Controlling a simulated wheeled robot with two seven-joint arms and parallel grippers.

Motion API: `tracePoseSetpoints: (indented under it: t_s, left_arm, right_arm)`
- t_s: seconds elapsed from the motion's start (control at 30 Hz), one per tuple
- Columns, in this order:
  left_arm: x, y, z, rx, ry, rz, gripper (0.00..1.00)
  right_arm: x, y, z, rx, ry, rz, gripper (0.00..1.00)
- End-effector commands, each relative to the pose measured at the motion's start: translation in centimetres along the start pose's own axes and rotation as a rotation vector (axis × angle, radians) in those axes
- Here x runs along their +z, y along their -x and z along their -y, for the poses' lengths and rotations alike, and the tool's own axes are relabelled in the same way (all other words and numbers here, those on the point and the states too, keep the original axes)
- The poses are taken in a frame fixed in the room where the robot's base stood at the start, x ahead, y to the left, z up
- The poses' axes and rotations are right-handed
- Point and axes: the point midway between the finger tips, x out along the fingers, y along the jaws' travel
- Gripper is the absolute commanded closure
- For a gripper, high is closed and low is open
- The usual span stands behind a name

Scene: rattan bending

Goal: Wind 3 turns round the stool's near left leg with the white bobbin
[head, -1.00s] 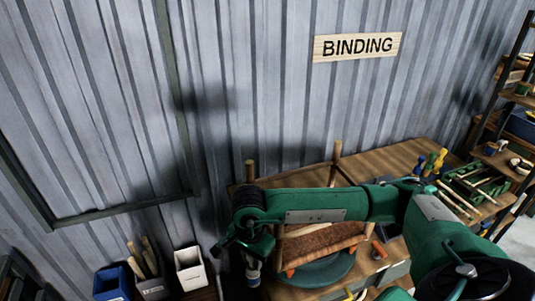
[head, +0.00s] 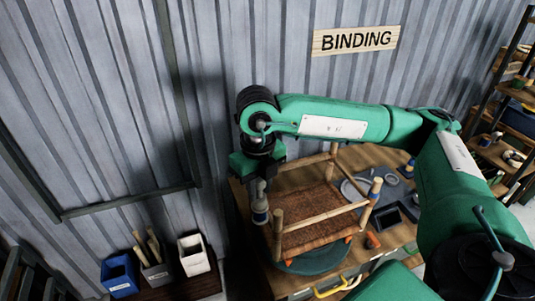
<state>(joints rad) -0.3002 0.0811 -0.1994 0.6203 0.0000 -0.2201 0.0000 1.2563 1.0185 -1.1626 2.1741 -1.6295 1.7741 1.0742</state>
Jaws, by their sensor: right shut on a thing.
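The stool (head: 315,213) lies upside down on a round dark green turntable (head: 312,263), with its legs pointing up and its woven brown seat below. Its near left leg (head: 277,236) stands at the front left corner. My right gripper (head: 260,184) points down on the left side of the stool. It is shut on the white bobbin (head: 260,212), which hangs just left of the near left leg, seemingly apart from it. Any strand between bobbin and leg is too fine to make out. My left gripper is out of view.
The bench (head: 388,159) carries small tools and a dark tray (head: 388,218) right of the stool. Blue (head: 119,275), grey (head: 155,274) and white (head: 193,255) bins stand at lower left. A corrugated wall is close behind. My right arm spans above the stool.

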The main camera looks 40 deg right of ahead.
Motion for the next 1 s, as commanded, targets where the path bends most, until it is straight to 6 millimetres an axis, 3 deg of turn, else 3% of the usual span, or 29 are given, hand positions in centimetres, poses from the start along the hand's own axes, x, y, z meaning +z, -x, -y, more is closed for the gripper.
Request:
tracePoseSetpoints:
  t_s: [0.03,0.2,0.47,0.73,1.0]
  left_arm:
    - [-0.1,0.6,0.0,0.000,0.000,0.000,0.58]
    - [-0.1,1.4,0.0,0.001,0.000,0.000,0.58]
    - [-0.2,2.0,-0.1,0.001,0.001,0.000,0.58]
    - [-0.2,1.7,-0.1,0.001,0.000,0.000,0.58]
    - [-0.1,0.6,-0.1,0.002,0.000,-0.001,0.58]
  right_arm:
    - [-0.1,1.6,0.2,0.000,-0.085,0.005,1.00]
    - [-0.8,4.8,0.6,-0.001,-0.383,0.003,1.00]
    - [-1.6,7.5,1.0,-0.002,-0.656,0.000,1.00]
    - [-1.7,7.1,1.0,-0.002,-0.700,-0.001,1.00]
    - [-1.7,4.7,1.0,-0.003,-0.698,-0.002,1.00]
